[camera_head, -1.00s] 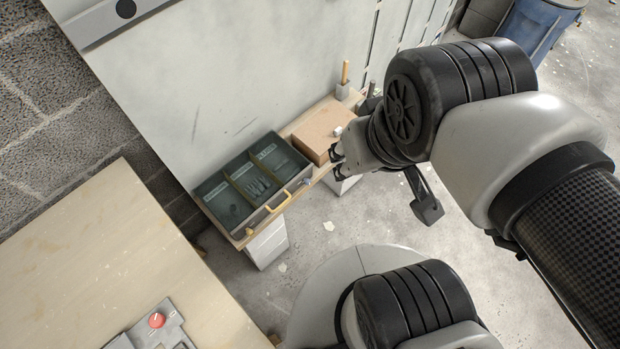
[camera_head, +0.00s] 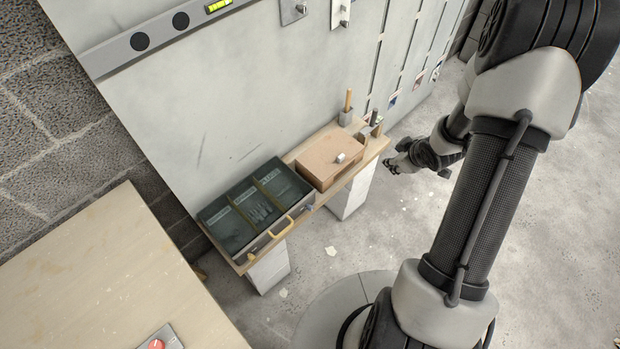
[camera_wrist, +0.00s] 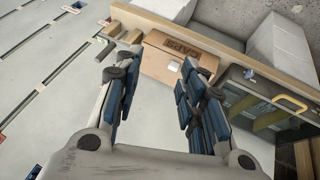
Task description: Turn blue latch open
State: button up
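A dark case (camera_head: 243,254) with a clear lid, several compartments and a yellow handle (camera_head: 283,227) lies on the wooden shelf. A small grey-blue piece (camera_head: 309,207) sits at its front right corner and also shows in the wrist view (camera_wrist: 249,73). I cannot tell whether it is the blue latch, and no clearly blue latch shows. My gripper (camera_head: 391,165) is beyond the shelf's right end, apart from the case. In the wrist view my gripper (camera_wrist: 160,65) has its fingers spread with nothing between them.
A pale table (camera_head: 100,290) fills the lower left. A grey panel backs the shelf.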

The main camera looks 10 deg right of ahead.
notch_tip(320, 180, down, 9)
jog(key=s+a+y, duration=0.1)
jog(key=s+y, duration=0.1)
jog(key=s, duration=0.1)
jog(key=t+y, duration=0.5)
jog(key=y, duration=0.1)
send_near(312, 209)
jog(key=b+x, duration=0.4)
jog(key=x, duration=0.2)
jog(key=shift+w+a, duration=0.15)
jog(key=shift+a, duration=0.05)
jog(key=shift+x, duration=0.8)
jog(key=shift+h, duration=0.3)
grip_shut()
